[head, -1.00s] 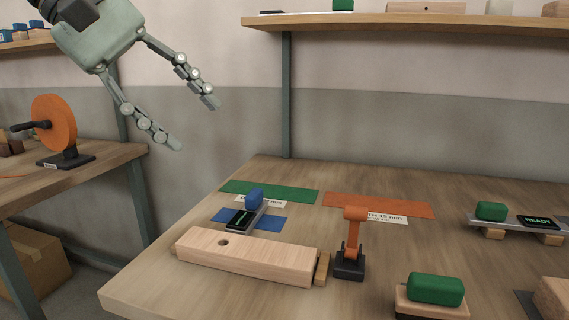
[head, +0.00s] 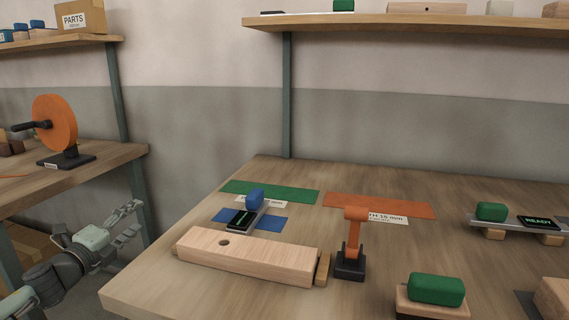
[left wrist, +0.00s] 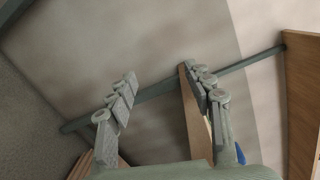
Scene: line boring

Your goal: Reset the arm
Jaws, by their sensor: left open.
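My left gripper (head: 128,248) is low at the left in the head view, beside the front left corner of the workbench and below its top. Its fingers are spread and hold nothing. In the left wrist view the two fingers (left wrist: 165,92) stand apart with only a wall, a post and wood edges behind them. My right gripper is in neither view.
The workbench (head: 190,297) carries a drilled wooden beam (head: 255,260), an orange clamp (head: 352,240), a blue-topped gauge (head: 247,213) and a green block (head: 436,289). A side bench with an orange wheel (head: 55,123) stands left. A shelf (head: 400,22) runs above.

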